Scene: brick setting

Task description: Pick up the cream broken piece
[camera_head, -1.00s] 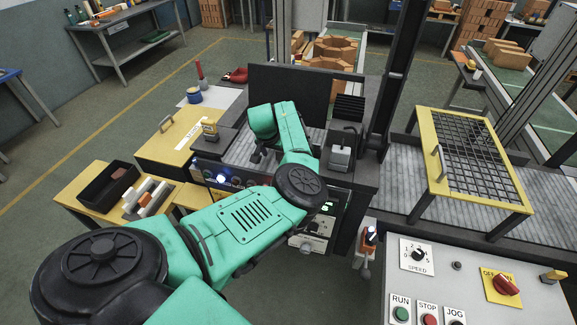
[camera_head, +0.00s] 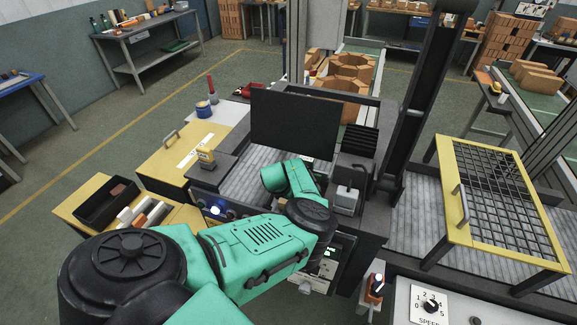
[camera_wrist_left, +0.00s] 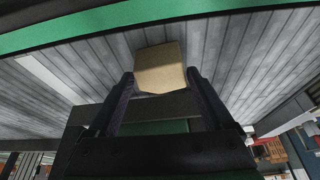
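The cream broken piece (camera_wrist_left: 160,65) is a small tan block with an uneven outline. In the left wrist view it lies on a grey slatted surface (camera_wrist_left: 225,45). My left gripper (camera_wrist_left: 160,78) is open, with one dark finger on each side of the piece's near end. Narrow gaps seem to show beside it; I cannot tell whether a finger touches. In the head view my green left arm reaches over the grey slatted bed (camera_head: 243,180) of the machine, and its wrist hides the gripper and the piece. My right gripper is not in view.
A dark upright panel (camera_head: 293,125) stands behind the bed. A black housing (camera_head: 355,165) is on its right. A yellow-framed mesh guard (camera_head: 500,200) stands farther right. A yellow bench with a black tray (camera_head: 107,203) and rolls is at left.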

